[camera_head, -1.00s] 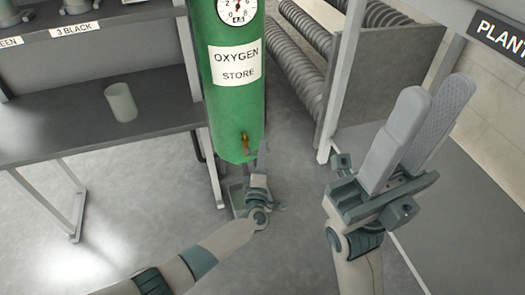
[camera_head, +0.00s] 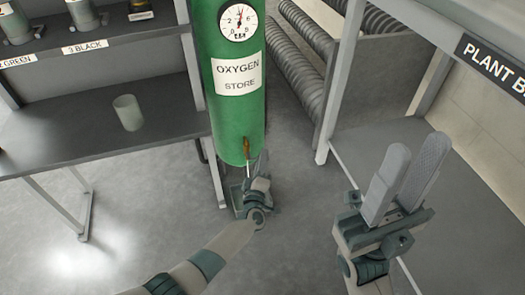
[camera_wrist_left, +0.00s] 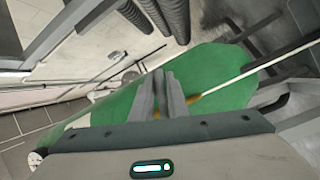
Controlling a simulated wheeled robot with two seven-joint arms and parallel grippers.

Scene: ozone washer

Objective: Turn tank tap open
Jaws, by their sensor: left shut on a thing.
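The green oxygen tank (camera_head: 233,115) stands upright in the middle of the head view, with a gauge and an "OXYGEN STORE" label. Its small orange-brown tap (camera_head: 246,146) is low on the front. My left gripper (camera_head: 257,165) is at the tap, shut on it; the fingers partly hide it. In the left wrist view the closed fingers (camera_wrist_left: 164,95) lie against the green tank, with an orange-brown bit of the tap (camera_wrist_left: 193,99) showing beside them. My right gripper (camera_head: 412,160) is open and empty, raised at the right, away from the tank.
A dark table (camera_head: 60,137) with a pale cup (camera_head: 128,112) stands left of the tank, under a labelled shelf (camera_head: 105,37). Ribbed hoses (camera_head: 305,65) lie in a rack behind. A grey bench (camera_head: 440,140) is at the right. The floor in front is clear.

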